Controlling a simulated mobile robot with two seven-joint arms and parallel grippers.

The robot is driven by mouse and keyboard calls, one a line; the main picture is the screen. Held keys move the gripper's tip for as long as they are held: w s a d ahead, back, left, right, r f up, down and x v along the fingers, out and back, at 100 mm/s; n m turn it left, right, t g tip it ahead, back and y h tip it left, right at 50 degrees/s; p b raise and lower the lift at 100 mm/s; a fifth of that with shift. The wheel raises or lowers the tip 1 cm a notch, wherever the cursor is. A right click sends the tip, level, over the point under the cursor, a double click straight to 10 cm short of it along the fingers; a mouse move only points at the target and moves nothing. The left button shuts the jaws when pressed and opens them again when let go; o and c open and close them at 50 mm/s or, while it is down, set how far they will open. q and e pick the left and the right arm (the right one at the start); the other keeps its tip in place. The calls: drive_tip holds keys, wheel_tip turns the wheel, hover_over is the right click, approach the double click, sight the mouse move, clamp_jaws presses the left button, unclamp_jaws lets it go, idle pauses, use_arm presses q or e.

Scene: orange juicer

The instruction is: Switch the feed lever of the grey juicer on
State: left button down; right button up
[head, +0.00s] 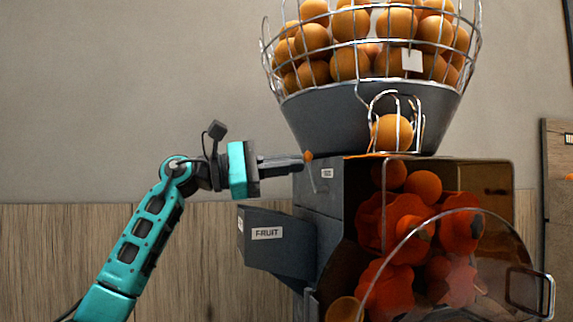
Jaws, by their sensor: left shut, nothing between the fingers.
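The grey juicer (325,225) stands right of centre, with a wire basket of oranges on top and a clear front cover. Its feed lever is a thin metal rod (312,178) with an orange knob (308,156), on the upper left side of the body. The rod runs from the knob down to the body, slightly tilted. My left gripper (299,163) comes in from the left, level, shut and empty. Its fingertips are right beside the knob; I cannot tell whether they touch it. My right gripper is not in view.
A grey bin marked FRUIT (275,243) juts out from the juicer's left side, below my left gripper. The clear cover (460,260) with a metal handle spans the front. Free room lies to the left, before the wall and wood panelling (60,245).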

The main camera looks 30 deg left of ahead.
use_arm(q)
drive_tip(key=shift+s+d+m, duration=0.2)
drive_tip(key=shift+d+m, duration=0.1)
drive_tip(key=shift+m, duration=0.6)
drive_tip(key=shift+s+d+m+g, duration=0.2)
drive_tip(key=shift+m+g, duration=0.3)
drive_tip(key=shift+m, duration=0.2)
drive_tip(key=shift+s+d, duration=0.15)
drive_tip(key=shift+d, duration=0.05)
idle(1.4)
drive_tip(key=shift+s, duration=0.1)
